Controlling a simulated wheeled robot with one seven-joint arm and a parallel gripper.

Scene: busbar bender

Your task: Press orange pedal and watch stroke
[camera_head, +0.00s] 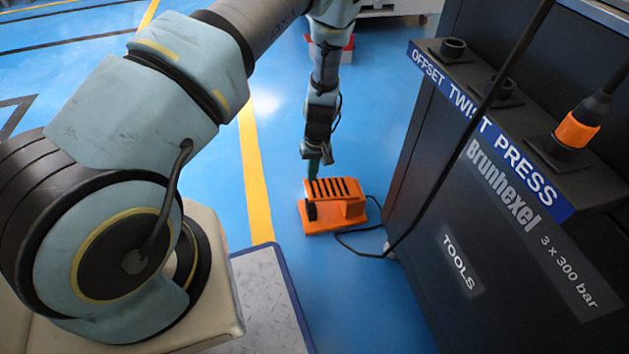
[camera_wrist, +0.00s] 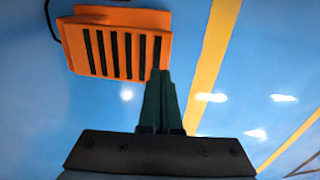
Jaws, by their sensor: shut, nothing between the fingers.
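The orange pedal (camera_head: 335,202) sits on the blue floor beside the dark press cabinet, with black slots across its top and a black cable. It also shows in the wrist view (camera_wrist: 118,43), upper left. My gripper (camera_head: 318,163) points down at the pedal's far edge in the head view. In the wrist view my gripper's green fingers (camera_wrist: 160,80) are together, with nothing between them, and their tips overlap the pedal's lower right corner. I cannot tell whether the tips touch the pedal. No stroke of the press shows in either view.
The dark cabinet (camera_head: 500,200), labelled "OFFSET TWIST PRESS", stands right of the pedal. A black cable (camera_head: 372,254) runs from the pedal to the cabinet. A yellow floor line (camera_head: 253,170) passes left of the pedal. The blue floor around the pedal is mostly clear.

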